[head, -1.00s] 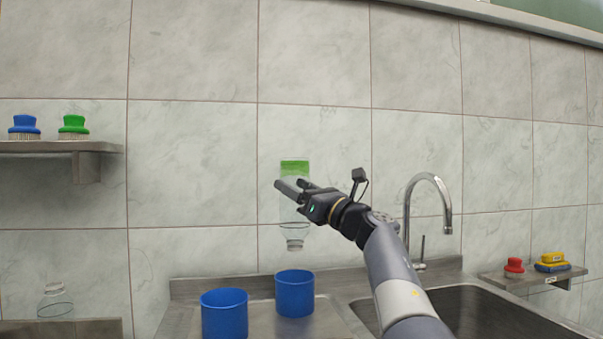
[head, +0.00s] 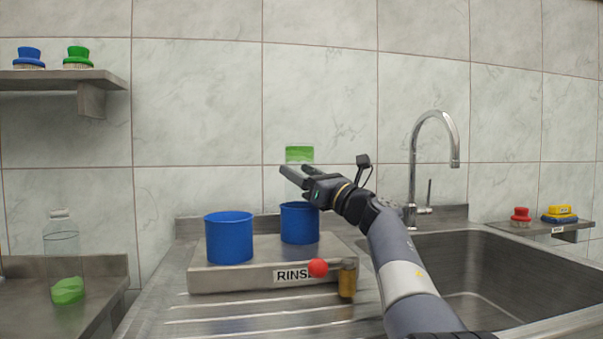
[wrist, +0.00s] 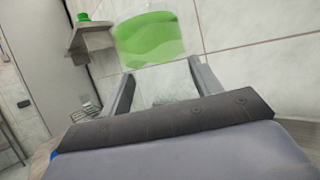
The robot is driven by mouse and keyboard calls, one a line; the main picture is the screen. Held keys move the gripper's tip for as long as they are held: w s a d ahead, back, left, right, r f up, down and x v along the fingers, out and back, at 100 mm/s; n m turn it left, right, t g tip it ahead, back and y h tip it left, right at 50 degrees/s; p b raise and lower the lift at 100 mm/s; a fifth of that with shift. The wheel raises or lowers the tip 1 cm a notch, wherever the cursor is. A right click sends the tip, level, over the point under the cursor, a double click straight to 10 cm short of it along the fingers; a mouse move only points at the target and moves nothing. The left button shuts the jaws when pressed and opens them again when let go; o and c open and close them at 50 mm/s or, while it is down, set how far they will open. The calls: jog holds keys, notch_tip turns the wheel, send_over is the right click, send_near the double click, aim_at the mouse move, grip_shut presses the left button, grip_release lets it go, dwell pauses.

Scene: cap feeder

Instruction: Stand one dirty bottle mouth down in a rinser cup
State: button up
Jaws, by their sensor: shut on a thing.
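My gripper (head: 292,174) is shut on a clear bottle held upside down, with green residue (head: 299,154) at its raised base. In the wrist view the residue (wrist: 155,38) shows beyond the fingers (wrist: 160,85), and the clear body lies between them. The bottle is over the rear right blue rinser cup (head: 299,225). Its neck is hidden at the cup rim, so I cannot tell how deep it sits. The front left blue cup (head: 229,238) looks empty from the side. Another clear bottle with green residue (head: 62,250) stands upright on the left counter.
The cups stand on the rinser block (head: 235,279), with a red ball knob (head: 318,267) in front. The faucet (head: 414,170) and sink (head: 480,270) are to the right. Brushes sit on a left shelf (head: 60,79) and a right ledge (head: 545,231).

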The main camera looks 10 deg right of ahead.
jog(key=shift+f, duration=0.1)
dwell(0.3)
jog(key=shift+w+f+b, duration=0.1)
jog(key=shift+f+b, duration=0.3)
jog(key=shift+f, duration=0.2)
jog(key=o, duration=1)
jog(key=shift+w+f, duration=0.1)
jog(key=shift+f, duration=0.2)
jog(key=shift+o, duration=0.2)
jog(key=r+p, duration=0.4)
jog(key=r, duration=0.1)
jog(key=r+p, duration=0.4)
jog(key=r, duration=0.1)
jog(key=r+p, duration=0.4)
jog(key=r, duration=0.1)
jog(key=shift+s, duration=0.4)
jog(key=s+r+m+h+b, duration=0.1)
jog(key=s+m, duration=0.2)
jog(key=s, duration=0.4)
jog(key=s+r+m+t+h+b, duration=0.1)
jog(key=s+r+m, duration=0.1)
jog(key=s, duration=0.6)
jog(key=shift+s+a+r+m+h, duration=0.15)
jog(key=shift+r+m+h, duration=0.1)
jog(key=shift+m+h, duration=0.2)
